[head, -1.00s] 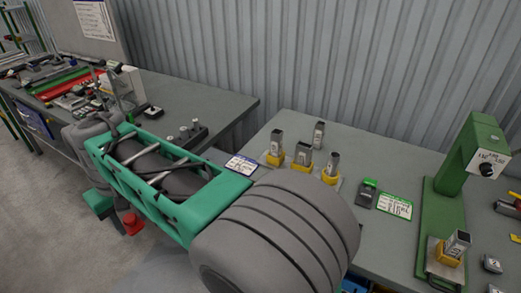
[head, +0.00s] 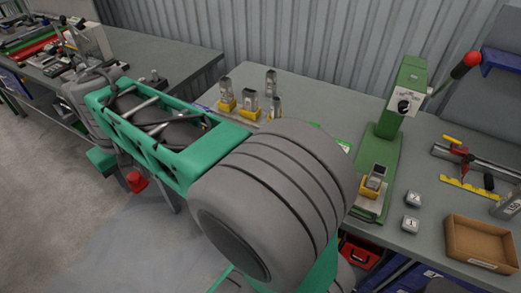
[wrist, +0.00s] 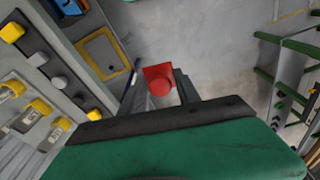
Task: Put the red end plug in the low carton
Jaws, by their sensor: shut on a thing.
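The red end plug (wrist: 159,79) sits between the two dark fingers of my gripper (wrist: 162,88) in the wrist view, with grey floor beyond it. The gripper is shut on it. The fingers are hard to make out there. The low carton (head: 481,239) is a shallow, open brown box on the bench at the lower right, far from my gripper. It looks empty inside.
A green press (head: 388,125) with a red-knobbed lever stands on the right bench (head: 435,135). Several metal pieces in yellow holders (head: 248,103) stand behind my arm.

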